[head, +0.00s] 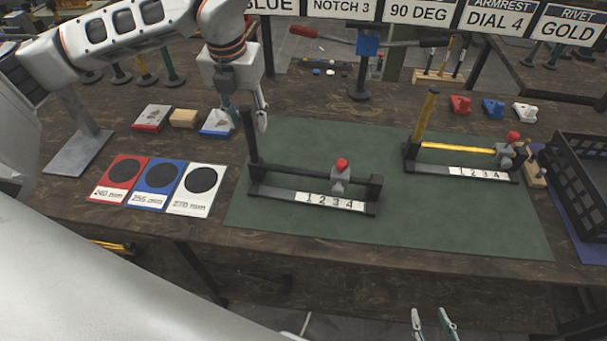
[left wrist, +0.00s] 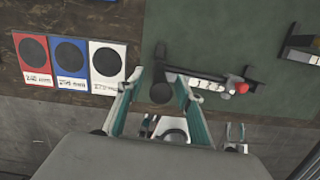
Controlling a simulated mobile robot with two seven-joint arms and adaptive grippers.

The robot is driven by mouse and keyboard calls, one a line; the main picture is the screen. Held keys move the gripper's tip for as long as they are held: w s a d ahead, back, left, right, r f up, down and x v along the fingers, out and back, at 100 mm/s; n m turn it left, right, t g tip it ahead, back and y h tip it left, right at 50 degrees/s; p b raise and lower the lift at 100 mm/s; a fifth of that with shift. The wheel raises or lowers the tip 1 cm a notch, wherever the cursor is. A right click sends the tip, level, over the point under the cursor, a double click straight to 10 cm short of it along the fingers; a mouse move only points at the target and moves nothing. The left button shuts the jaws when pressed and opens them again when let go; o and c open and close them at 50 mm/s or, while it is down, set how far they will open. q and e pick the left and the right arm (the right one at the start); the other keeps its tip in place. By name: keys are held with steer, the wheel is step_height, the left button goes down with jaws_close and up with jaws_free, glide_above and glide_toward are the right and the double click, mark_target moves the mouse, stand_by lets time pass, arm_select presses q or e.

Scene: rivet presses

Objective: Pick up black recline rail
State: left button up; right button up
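The black recline rail (head: 278,193) lies on the green mat, with an upright black post at its left end, a grey slider with a red knob and a 1-2-3-4 label strip. My left gripper (head: 247,119) is open at the top of that post. In the left wrist view the round post end (left wrist: 161,93) shows between the two spread fingers (left wrist: 158,98), with a visible gap to each side; whether either finger touches it I cannot tell. My right gripper (head: 433,322) is open and empty at the bottom of the head view, in front of the table.
A yellow rail (head: 455,149) with a similar slider stands at the right on the green mat (head: 420,218). Red, blue and white cards (head: 158,184) lie left of the mat. A black crate (head: 585,170) stands at the far right. A red-handled press (head: 362,45) stands behind.

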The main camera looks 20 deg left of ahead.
arm_select(q)
jaws_close()
steer(key=shift+r, duration=0.1)
